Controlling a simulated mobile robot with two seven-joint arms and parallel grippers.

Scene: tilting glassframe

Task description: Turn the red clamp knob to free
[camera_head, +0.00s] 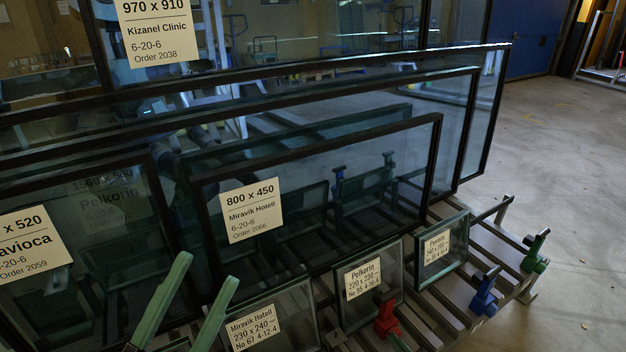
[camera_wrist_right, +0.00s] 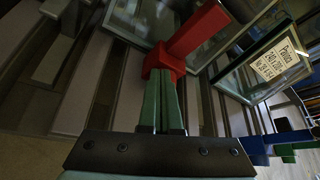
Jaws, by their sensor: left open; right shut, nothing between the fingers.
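The red clamp knob (camera_head: 386,320) sits on the rack's lower rails, in front of the small pane labelled Pelkorin (camera_head: 370,284). In the right wrist view the red knob (camera_wrist_right: 197,32) shows as a bar slanting up to the right from a blocky base. My right gripper (camera_wrist_right: 163,78) is shut and empty, its green fingertips right at that base. I cannot tell whether they touch it. I cannot clearly make out the right gripper in the head view. My left gripper (camera_head: 209,268) is open and empty at the lower left, before the glass frames.
A blue knob (camera_head: 484,293) and a green knob (camera_head: 534,252) sit on rails further right. Small labelled panes (camera_head: 440,247) stand along the front. Large dark-framed panes, including an 800 x 450 one (camera_head: 330,215), lean behind. Clear floor (camera_head: 570,150) lies at right.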

